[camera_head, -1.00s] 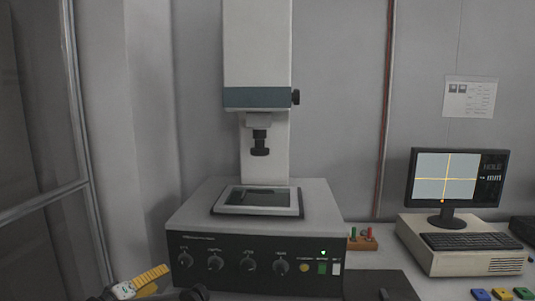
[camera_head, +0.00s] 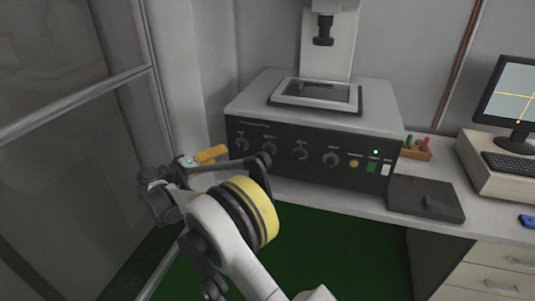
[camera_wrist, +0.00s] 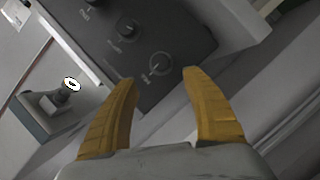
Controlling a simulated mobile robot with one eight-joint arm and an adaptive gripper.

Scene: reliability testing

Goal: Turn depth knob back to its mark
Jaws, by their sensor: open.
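The black control panel (camera_head: 290,165) on the front of the white instrument carries a row of several dark round knobs. The left knob (camera_head: 241,143), a middle knob (camera_head: 301,152) and the right knob (camera_head: 331,159) show in the head view. Labels are too small to tell which is the depth knob. My gripper (camera_head: 212,154) is near the panel's left end, its yellow finger showing. In the wrist view my gripper (camera_wrist: 160,77) has two yellow fingers spread apart with nothing between. A ringed knob (camera_wrist: 158,65) appears just beyond the gap. Contact is not visible.
A dark flat box (camera_head: 428,200) lies on the bench right of the instrument. A small rack with coloured pegs (camera_head: 415,147) stands behind it. A monitor (camera_head: 513,95) is at the right. A framed glass panel (camera_head: 70,150) stands left. Green floor is open below.

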